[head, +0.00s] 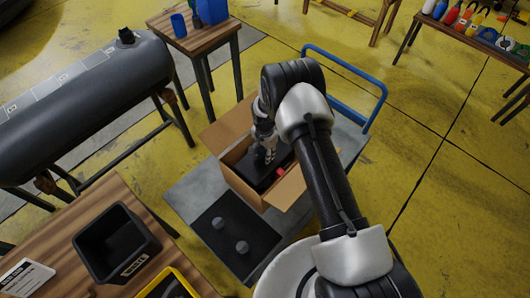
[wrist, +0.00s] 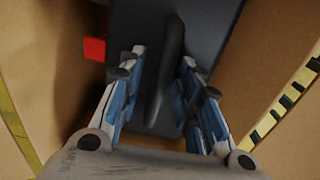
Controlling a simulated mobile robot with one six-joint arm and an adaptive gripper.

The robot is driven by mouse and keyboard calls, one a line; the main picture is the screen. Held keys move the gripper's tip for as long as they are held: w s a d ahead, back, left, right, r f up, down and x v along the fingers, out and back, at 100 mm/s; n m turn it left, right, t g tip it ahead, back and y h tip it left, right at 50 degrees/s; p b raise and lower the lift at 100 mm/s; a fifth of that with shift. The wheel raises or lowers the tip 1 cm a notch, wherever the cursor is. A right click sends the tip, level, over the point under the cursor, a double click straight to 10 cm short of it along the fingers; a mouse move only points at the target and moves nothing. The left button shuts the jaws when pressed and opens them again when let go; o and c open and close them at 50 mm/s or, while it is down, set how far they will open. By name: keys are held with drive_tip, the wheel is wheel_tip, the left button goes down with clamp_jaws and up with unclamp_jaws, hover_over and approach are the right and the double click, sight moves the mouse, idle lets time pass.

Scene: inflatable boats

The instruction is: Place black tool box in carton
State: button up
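The open cardboard carton (head: 243,190) stands on the grey cart deck with its flaps spread; its brown walls also show in the wrist view (wrist: 45,70). The black tool box (head: 254,175) lies inside the carton; the wrist view shows its dark top (wrist: 215,30) and raised handle (wrist: 172,60). My gripper (head: 267,156) reaches down into the carton over the tool box. In the wrist view my gripper (wrist: 160,72) has its fingers apart, one on each side of the handle, with a gap at the left finger. The tool box's underside is hidden.
A red piece (wrist: 95,49) is beside the tool box in the carton. The cart (head: 185,192) has a blue handle rail (head: 345,65) and a dark mat with two grey knobs. A wooden table (head: 60,245) with a black bin (head: 115,245) stands at the lower left.

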drive_tip(key=shift+r, duration=0.1)
wheel_tip(320, 180, up, 12)
drive_tip(key=p, duration=0.2)
drive_tip(key=shift+p, duration=0.35)
drive_tip(key=s+d+r+n+t, duration=0.1)
drive_tip(key=s+d+r+n, duration=0.15)
drive_tip(key=r, duration=1.05)
drive_tip(key=s+d+r+n+t, duration=0.1)
drive_tip(key=s+d+r, duration=0.3)
drive_tip(key=r, duration=1)
drive_tip(key=s+d+r+n+t, duration=0.1)
drive_tip(key=s+d+r+n, duration=0.15)
drive_tip(key=s+r, duration=0.6)
drive_tip(key=s+d+r+n+t, duration=0.1)
drive_tip(key=s+d+r+n, duration=0.1)
drive_tip(key=s, duration=1.4)
drive_tip(key=shift+d+n+t, duration=0.3)
drive_tip(key=shift+d+n, duration=0.2)
drive_tip(key=shift+d, duration=0.1)
drive_tip(key=shift+r, duration=0.1)
